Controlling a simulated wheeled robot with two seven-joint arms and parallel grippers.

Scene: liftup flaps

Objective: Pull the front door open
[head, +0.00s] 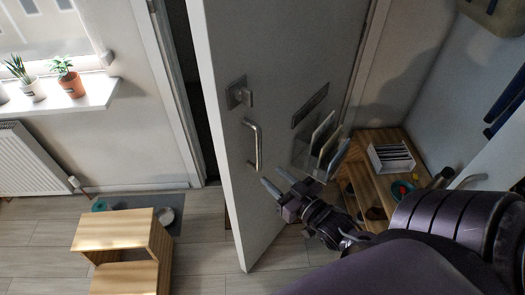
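The white front door (228,145) stands ajar, with a dark gap between its left edge and the frame. A vertical metal pull handle (257,145) is fixed on its face, below a square lock plate (238,94). My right gripper (275,179) is in front of the door, just below and right of the handle's lower end. Its two fingers are apart with nothing between them. I cannot tell whether a fingertip touches the door. My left gripper is out of view.
A mail slot (310,105) and a holder with papers (318,148) are on the door. A wooden cabinet (368,186) stands at right. A wooden stool (118,231) and a grey mat (177,201) are on the floor at left. Floor near the door's lower edge is clear.

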